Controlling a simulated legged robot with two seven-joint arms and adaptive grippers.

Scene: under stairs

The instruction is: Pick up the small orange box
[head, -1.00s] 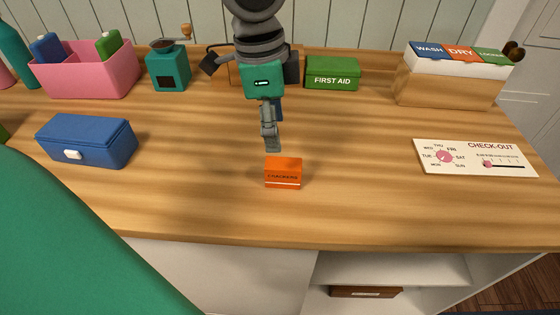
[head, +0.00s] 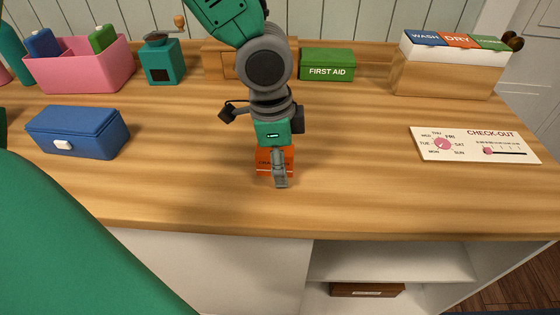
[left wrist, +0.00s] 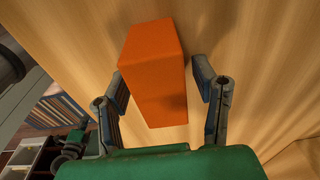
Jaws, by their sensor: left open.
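The small orange box (head: 262,160) stands on the wooden counter near its front edge, partly hidden behind my left gripper in the head view. In the left wrist view the orange box (left wrist: 155,75) stands between the two open fingers. My left gripper (head: 279,182) reaches down over the box in the head view; it also shows in the left wrist view (left wrist: 160,90). A gap shows between the right-hand finger and the box. The left-hand finger is close to the box, and I cannot tell whether it touches. My right gripper is not in view.
A blue case (head: 78,133) lies to the left. A pink caddy (head: 82,72), a teal grinder (head: 162,62) and a green first aid box (head: 327,66) stand at the back. A check-out board (head: 472,144) lies right. The counter between box and board is clear.

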